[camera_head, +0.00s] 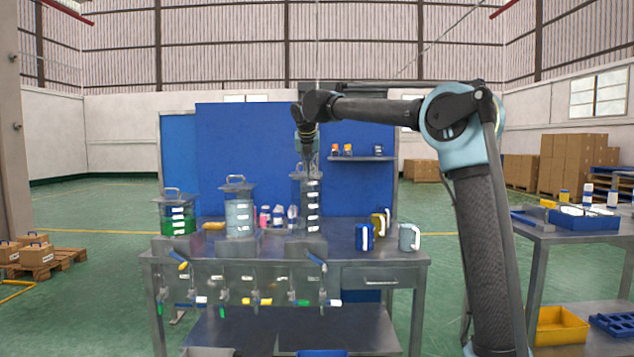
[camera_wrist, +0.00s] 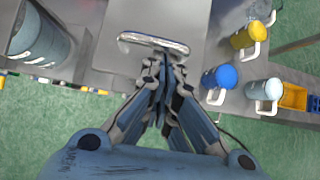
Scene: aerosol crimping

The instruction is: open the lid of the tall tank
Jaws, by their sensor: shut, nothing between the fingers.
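The tall tank (camera_head: 302,208) is the rightmost of three clear tanks on the workbench, with a column of white labels on its front. Its grey lid (camera_wrist: 125,70) fills the upper middle of the wrist view and appears seated on the tank. A curved metal handle (camera_wrist: 135,39) stands on the lid. My gripper (camera_head: 308,168) points down over the tank top. In the wrist view my gripper (camera_wrist: 160,65) is shut and empty, its fingertips close beside the handle. I cannot tell whether they touch it. In the head view my gripper hides the handle.
A middle tank (camera_head: 239,212) and a shorter tank with green liquid (camera_head: 178,222) stand to the left. A blue mug (camera_head: 364,238), yellow mug (camera_head: 378,223) and grey mug (camera_head: 408,238) stand to the right. A blue panel (camera_head: 245,150) with a shelf (camera_head: 362,159) rises behind.

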